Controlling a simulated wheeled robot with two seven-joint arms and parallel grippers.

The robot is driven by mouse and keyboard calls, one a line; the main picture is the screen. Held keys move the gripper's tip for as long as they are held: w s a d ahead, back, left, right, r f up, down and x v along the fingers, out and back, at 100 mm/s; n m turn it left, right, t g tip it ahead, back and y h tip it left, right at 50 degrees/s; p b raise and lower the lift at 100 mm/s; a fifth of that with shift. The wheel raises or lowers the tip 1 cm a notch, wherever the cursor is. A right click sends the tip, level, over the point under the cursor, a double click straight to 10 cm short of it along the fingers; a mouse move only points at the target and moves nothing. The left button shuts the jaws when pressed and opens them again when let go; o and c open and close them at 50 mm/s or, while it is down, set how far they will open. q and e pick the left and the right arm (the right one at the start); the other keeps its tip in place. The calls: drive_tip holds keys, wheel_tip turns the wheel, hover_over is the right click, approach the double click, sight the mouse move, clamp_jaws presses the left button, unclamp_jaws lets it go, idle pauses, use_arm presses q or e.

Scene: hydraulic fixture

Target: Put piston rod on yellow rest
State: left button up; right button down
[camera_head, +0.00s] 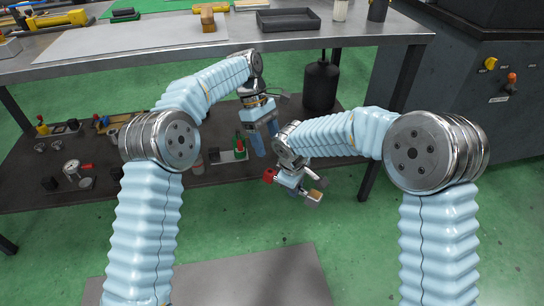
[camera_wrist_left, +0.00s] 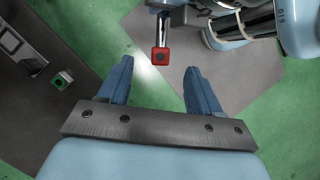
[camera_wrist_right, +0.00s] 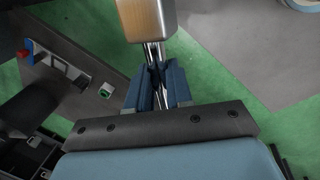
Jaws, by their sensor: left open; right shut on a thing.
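My right gripper (camera_wrist_right: 158,78) is shut on the piston rod (camera_wrist_right: 154,50), a shiny metal rod with a tan block at its far end in the right wrist view. In the head view the tan end (camera_head: 315,195) and a red piece show low beside the right wrist, in front of the bench. The red square end (camera_wrist_left: 162,55) shows beyond my left fingertips in the left wrist view. My left gripper (camera_head: 265,141) is open and empty, pointing down. Yellow pieces lie on the bench top and lower shelf; I cannot tell which is the yellow rest.
The steel bench top (camera_head: 120,45) carries a black tray (camera_head: 288,20), a brown block (camera_head: 207,18) and yellow tools. The lower shelf (camera_head: 110,190) holds several small parts and a black bottle (camera_head: 321,85). A dark machine cabinet stands at the right. Green floor is open below.

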use_arm(q)
drive_tip(key=x, duration=1)
drive_tip(key=shift+s+f, duration=0.1)
drive_tip(key=shift+f, duration=0.2)
drive_tip(key=c, duration=1.1)
clamp_jaws()
use_arm(e)
drive_tip(key=c, duration=0.9)
unclamp_jaws()
drive_tip(key=shift+c, duration=0.2)
